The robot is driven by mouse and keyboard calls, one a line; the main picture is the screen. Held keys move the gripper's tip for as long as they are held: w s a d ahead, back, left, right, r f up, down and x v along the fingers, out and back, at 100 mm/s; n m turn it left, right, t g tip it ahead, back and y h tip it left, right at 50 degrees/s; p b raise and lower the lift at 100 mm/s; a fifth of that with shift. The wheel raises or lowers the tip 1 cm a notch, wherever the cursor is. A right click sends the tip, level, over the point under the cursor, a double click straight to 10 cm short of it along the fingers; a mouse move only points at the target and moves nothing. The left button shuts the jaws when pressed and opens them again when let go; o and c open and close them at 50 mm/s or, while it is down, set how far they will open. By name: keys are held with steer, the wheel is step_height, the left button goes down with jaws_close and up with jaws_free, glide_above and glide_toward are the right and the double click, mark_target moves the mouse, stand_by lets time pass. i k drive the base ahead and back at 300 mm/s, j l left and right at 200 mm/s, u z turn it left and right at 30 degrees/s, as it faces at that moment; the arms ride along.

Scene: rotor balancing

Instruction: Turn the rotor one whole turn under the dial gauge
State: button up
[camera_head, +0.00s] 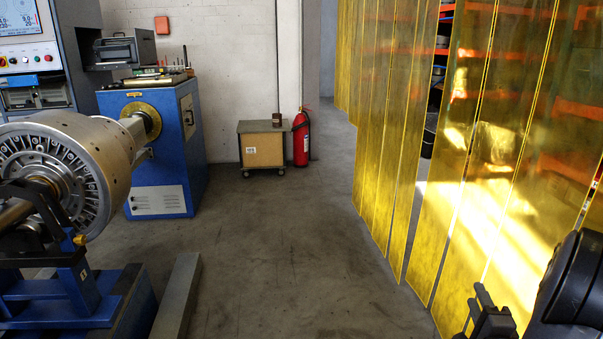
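The rotor (88,150) is a large metal drum at the left, lying level in a blue balancing machine. Its slotted end face is toward me, and its left side is cut off by the picture edge. A shaft runs from its far end to the blue drive head (150,150). A black and blue bearing support (75,275) stands in front of the near end. I cannot make out a dial gauge. My gripper (488,312) is partly in view at the bottom right, far from the rotor; its fingers are not clear.
Yellow strip curtains (400,150) hang along the right, with shelves behind them. A grey beam (178,295) lies on the floor beside the machine. A small cabinet (262,148) on castors and a red fire extinguisher (301,140) stand at the back wall. The middle floor is clear.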

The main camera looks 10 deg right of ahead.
mark_target(84, 160)
steer(key=i+u, duration=0.2)
steer(key=i, duration=0.35)
steer(key=i+l+u, duration=0.2)
steer(key=i, duration=0.35)
steer(key=i+l+u, duration=0.2)
steer(key=i, duration=0.3)
steer(key=i+l+u, duration=0.1)
steer(key=i+u, duration=0.2)
steer(key=u, duration=0.15)
steer(key=i+l+u, duration=0.25)
steer(key=u, duration=0.2)
steer(key=i+l+u, duration=0.2)
steer(key=u, duration=0.3)
steer(key=i+l+u, duration=0.1)
steer(key=l+u, duration=0.35)
steer(key=i+l+u, duration=0.2)
steer(key=l+u, duration=0.15)
steer(key=i+l+u, duration=0.1)
steer(key=l+u, duration=0.3)
steer(key=i+l+u, duration=0.1)
steer(key=l+u, duration=0.25)
steer(key=l, duration=0.15)
